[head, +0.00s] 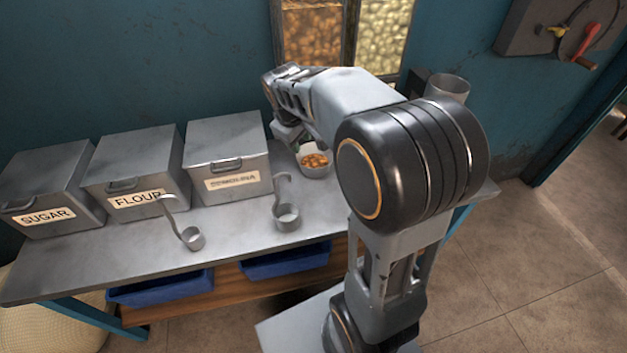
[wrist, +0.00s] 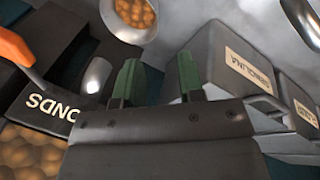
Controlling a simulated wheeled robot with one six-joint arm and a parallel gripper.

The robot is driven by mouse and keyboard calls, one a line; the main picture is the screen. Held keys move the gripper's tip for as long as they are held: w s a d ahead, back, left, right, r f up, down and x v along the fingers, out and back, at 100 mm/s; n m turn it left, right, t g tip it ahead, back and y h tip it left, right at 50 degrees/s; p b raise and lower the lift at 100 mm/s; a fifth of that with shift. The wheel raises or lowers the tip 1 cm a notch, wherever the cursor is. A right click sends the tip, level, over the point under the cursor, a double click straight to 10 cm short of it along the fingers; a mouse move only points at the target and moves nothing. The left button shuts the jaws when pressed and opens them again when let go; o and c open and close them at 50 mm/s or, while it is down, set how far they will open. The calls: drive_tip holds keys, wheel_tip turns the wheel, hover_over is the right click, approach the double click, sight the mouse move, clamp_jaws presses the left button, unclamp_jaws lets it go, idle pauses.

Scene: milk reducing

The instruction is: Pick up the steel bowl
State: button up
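A round pale metal bowl (head: 313,168) holding brown nut-like pieces stands on the metal table, right of the SEMOLINA bin; I take it to be the steel bowl. It also shows cut off at the top of the wrist view (wrist: 152,33). My gripper (wrist: 157,82) has two green-tipped fingers spread apart with nothing between them. The bowl lies beyond the fingertips and apart from them. In the head view my gripper (head: 287,138) is at the bowl's upper left, its fingers partly hidden. My arm hides what lies right of the bowl.
Lidded metal bins SUGAR (head: 50,185), FLOUR (head: 135,170) and SEMOLINA (head: 226,152) line the table's back. Two ladles (head: 192,238) (head: 287,217) stand in front. A metal container (head: 449,86) is behind my arm.

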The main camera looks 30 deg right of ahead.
drive_tip(key=n+b, duration=0.1)
drive_tip(key=b, duration=0.1)
approach(306, 169)
drive_tip(key=b+x, duration=0.1)
drive_tip(key=x, duration=0.4)
drive_tip(key=shift+w+f+b, duration=0.1)
drive_tip(key=shift+w+b, duration=0.1)
drive_tip(key=shift+b, duration=0.15)
drive_tip(key=shift+b+x, duration=0.65)
drive_tip(key=shift+x, duration=2.2)
clamp_jaws()
